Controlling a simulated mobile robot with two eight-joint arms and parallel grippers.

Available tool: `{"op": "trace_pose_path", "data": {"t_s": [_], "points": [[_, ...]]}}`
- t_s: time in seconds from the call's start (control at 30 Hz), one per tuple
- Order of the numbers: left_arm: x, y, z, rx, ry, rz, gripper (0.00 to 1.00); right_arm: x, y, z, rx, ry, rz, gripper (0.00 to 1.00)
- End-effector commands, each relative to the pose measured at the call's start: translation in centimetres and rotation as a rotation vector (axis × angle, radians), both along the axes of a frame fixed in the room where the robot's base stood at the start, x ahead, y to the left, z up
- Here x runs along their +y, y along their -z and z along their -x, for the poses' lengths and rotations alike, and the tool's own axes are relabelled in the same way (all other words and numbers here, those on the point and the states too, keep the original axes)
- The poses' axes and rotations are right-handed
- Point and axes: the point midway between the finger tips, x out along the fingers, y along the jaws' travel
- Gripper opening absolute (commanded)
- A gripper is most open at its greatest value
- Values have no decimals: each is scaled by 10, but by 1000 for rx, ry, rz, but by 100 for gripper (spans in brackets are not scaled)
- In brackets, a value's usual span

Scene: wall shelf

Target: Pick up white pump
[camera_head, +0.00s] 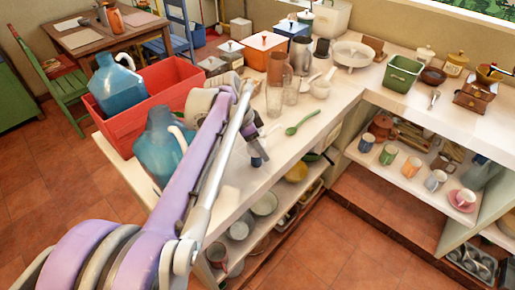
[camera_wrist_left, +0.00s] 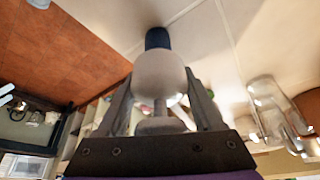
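My left arm crosses the head view from the lower left, and its gripper (camera_head: 254,142) is low over the white counter. In the left wrist view, the gripper's two grey fingers (camera_wrist_left: 160,90) stand apart on either side of a pale, rounded piece (camera_wrist_left: 160,72) with a narrow neck and a dark blue end. This may be the white pump, but I cannot be sure. The fingers lie close to its sides; whether they grip it is unclear. In the head view, the arm hides most of this spot. My right gripper is in neither view.
Blue jugs (camera_head: 160,150) and a red crate (camera_head: 158,92) stand left of the arm. A copper-brown pitcher (camera_head: 278,68), glasses (camera_head: 291,90) and a green spoon (camera_head: 302,122) are right of the gripper. The counter's front edge and lower shelves (camera_head: 262,205) lie nearer.

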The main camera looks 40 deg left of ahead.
Motion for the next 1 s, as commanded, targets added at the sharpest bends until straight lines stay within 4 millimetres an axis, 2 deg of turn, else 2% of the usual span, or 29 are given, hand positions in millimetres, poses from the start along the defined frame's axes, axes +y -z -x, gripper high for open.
{"op": "trace_pose_path", "data": {"t_s": [0.03,0.3,0.33,0.57,0.67,1.0], "points": [[0,0,0,0,0,0,57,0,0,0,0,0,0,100],[0,0,0,0,0,0,8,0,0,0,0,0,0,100],[0,0,0,0,0,0,5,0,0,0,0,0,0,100],[0,-2,0,0,0,0,4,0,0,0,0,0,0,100],[0,-10,0,0,0,0,4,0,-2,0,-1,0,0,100],[0,-76,0,-1,0,-1,4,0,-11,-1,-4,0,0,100]]}}
